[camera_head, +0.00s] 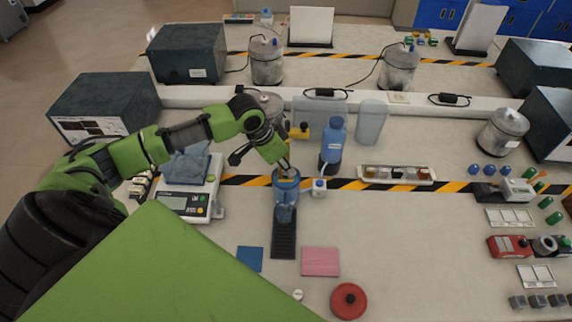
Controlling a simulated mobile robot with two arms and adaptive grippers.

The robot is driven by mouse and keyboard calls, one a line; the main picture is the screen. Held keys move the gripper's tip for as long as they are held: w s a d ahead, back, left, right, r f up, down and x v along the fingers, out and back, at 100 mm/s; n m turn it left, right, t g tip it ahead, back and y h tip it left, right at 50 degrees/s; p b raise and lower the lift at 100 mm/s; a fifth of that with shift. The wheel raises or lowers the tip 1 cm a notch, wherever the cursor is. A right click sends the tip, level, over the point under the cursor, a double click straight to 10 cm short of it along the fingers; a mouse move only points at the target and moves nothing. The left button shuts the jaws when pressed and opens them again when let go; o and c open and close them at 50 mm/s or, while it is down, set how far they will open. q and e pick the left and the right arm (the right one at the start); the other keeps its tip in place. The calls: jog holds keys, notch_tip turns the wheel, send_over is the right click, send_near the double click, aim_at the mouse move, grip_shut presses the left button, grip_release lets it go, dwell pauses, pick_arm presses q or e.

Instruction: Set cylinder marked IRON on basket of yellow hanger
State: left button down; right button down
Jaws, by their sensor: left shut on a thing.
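My left gripper (285,166) points down just above a blue stand-like device (286,186). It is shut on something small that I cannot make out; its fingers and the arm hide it. A yellow part (299,132) with black shows right behind the gripper, beside a taller blue device (334,135). I cannot tell whether it is the yellow hanger, and I see no basket clearly. A narrow white tray (366,179) right of the gripper holds several small cylinders (397,173) of different colours. Their markings are too small to read. My right gripper is out of view.
A scale (185,203) stands left of the gripper. A small white bottle (319,187) is close on its right. A clear container (371,122) stands behind the tray. A black strip (284,238), a pink pad (320,262) and a red round object (348,301) lie in front.

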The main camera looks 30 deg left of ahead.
pick_arm(q)
jog(key=shift+f, duration=0.15)
jog(key=c, duration=1.5)
grip_release()
jog(key=shift+o, duration=0.2)
jog(key=shift+a, duration=0.1)
jog(key=shift+r, duration=0.35)
notch_tip(320, 180, up, 6)
jog(key=p, duration=0.6)
jog(key=shift+w+f, duration=0.1)
jog(key=shift+f, duration=0.05)
jog(key=shift+r+p, duration=0.55)
jog(key=shift+r, duration=0.4)
jog(key=shift+f, duration=0.2)
